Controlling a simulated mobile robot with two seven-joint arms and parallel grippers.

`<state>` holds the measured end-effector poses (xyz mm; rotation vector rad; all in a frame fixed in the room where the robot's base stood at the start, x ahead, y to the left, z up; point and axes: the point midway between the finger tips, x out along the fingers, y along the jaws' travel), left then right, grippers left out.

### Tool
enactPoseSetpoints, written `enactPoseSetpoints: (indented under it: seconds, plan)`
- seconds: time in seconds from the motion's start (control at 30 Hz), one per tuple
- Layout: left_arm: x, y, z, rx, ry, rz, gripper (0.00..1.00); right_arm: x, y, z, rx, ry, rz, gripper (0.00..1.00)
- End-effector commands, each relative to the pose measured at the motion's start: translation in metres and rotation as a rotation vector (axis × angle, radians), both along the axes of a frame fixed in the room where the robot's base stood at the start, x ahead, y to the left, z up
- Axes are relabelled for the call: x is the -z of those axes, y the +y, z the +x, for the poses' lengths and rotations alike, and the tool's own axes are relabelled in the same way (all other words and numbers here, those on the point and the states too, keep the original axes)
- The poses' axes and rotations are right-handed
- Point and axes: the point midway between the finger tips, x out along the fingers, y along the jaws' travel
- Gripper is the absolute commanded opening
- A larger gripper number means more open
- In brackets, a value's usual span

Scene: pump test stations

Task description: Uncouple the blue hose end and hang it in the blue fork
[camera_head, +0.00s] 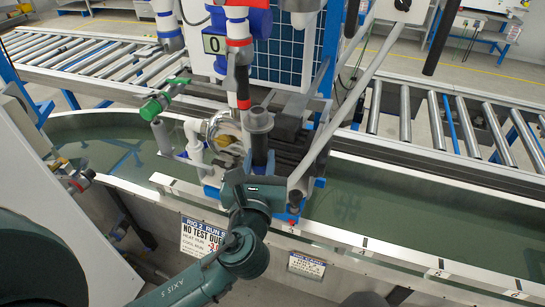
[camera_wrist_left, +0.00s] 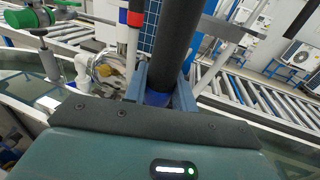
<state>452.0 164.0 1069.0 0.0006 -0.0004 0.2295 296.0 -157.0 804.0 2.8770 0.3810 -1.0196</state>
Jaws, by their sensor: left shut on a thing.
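My left gripper (camera_head: 257,178) is at the front of the pump rig, above the tank's near rim. In the left wrist view its two fingers (camera_wrist_left: 160,95) are shut on either side of a blue collar, the blue hose end (camera_wrist_left: 157,98). A thick dark hose (camera_wrist_left: 176,45) rises from this collar between the fingers. In the head view the dark hose (camera_head: 258,140) stands roughly upright above the gripper. Whether the end is still seated on a coupling is hidden by the gripper. I cannot make out the blue fork with certainty. My right gripper is not in view.
A green-handled valve (camera_head: 160,100) and white pipe (camera_head: 194,135) stand left of the gripper. A red-banded pipe (camera_head: 241,70) hangs behind it. A grey slanting pole (camera_head: 335,110) stands close right. Signs (camera_head: 204,238) hang on the tank front. Roller conveyors (camera_head: 440,120) run behind.

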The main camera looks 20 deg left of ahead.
Motion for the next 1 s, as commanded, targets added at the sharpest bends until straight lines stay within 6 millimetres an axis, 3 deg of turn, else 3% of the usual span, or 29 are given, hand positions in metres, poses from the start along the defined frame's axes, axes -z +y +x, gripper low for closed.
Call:
enactPoseSetpoints:
  seconds: [1.0]
  plan:
    - [0.002, -0.002, 0.064, -0.001, -0.005, -0.001, 0.0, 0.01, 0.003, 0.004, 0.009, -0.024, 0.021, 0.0]
